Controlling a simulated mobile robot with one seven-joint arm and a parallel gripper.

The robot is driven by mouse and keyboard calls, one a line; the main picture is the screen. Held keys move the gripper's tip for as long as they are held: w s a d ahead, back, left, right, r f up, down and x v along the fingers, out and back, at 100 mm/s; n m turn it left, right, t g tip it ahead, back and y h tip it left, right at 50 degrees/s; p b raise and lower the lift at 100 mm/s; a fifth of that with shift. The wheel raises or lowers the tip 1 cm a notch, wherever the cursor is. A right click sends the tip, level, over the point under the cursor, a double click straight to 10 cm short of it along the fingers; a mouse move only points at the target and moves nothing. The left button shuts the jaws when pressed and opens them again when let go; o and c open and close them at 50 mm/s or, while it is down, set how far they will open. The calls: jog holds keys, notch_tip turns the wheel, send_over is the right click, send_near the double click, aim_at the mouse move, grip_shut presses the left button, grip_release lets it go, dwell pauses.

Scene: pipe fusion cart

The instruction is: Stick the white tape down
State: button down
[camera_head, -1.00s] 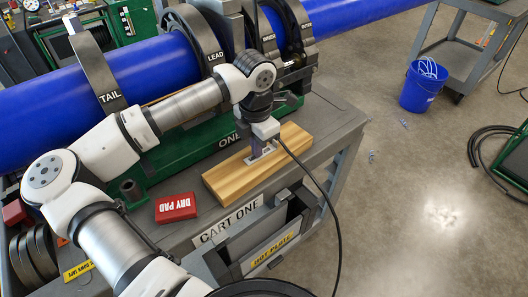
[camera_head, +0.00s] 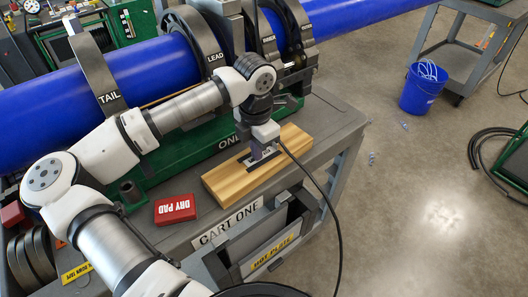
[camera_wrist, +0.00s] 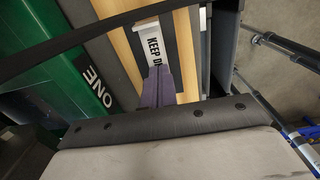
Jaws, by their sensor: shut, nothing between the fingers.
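The white tape (camera_wrist: 154,50) carries black lettering that begins "KEEP D"; my fingers cover the rest. It lies along a dark strip on the wooden board (camera_head: 225,182), which rests on the cart top. My gripper (camera_wrist: 158,90) is shut and empty, with its fingers pointing down over the tape's near part. In the head view my gripper (camera_head: 264,155) is low over the middle of the board, at or very close to the tape. I cannot tell whether the fingertips press on it or whether its whole length lies flat.
A red dry pad (camera_head: 175,208) lies left of the board on the cart. The green fusion machine (camera_head: 180,165) with the blue pipe (camera_head: 150,72) stands behind the board. The cart's front edge, with a CART ONE label (camera_head: 228,222), is close in front.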

jog(key=shift+r+p, duration=1.25)
jog(key=shift+r, duration=2.25)
jog(key=shift+f, duration=0.1)
